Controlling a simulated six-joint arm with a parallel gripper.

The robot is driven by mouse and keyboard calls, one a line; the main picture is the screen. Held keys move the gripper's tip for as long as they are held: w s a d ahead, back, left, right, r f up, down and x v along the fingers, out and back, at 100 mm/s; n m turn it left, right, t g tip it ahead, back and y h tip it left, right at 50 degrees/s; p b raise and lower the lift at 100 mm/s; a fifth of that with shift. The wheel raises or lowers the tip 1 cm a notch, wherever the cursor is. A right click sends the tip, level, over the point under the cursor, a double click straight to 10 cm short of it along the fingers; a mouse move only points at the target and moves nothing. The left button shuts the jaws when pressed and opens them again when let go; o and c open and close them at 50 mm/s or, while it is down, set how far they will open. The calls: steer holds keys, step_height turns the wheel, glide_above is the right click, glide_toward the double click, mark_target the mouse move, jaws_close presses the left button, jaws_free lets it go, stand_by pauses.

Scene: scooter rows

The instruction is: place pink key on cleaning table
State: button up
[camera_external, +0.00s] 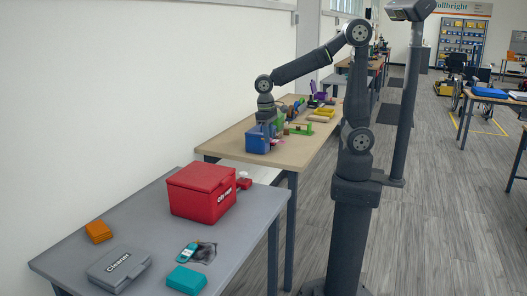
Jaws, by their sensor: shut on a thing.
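My gripper (270,135) points down at the near end of the beige table, by a blue box (256,143). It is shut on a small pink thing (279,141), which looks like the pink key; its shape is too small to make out. The cleaning table (145,226) is the grey table in the foreground, apart from the gripper and nearer the camera. On it are a red box (202,192), a grey case (118,268), an orange stack (98,231), a teal block (186,279) and a teal packet (188,252) by a dark cloth (205,252).
The beige table (228,144) holds green, yellow and purple items behind the gripper. A small red item (244,182) sits beside the red box. The left and middle of the grey tabletop have bare room. A white wall runs along the left.

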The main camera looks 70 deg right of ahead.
step_height(320, 180, down, 9)
glide_above(262, 199)
steer(key=f, duration=0.7)
steer(key=shift+w+a, duration=0.2)
steer(key=shift+f, duration=1.9)
steer(key=shift+f, duration=0.1)
steer(key=o, duration=0.5)
steer(key=shift+f, duration=0.1)
steer(key=o, duration=0.5)
steer(key=shift+c, duration=0.2)
step_height(262, 199, up, 12)
steer(key=w, duration=0.1)
steer(key=shift+r, duration=0.2)
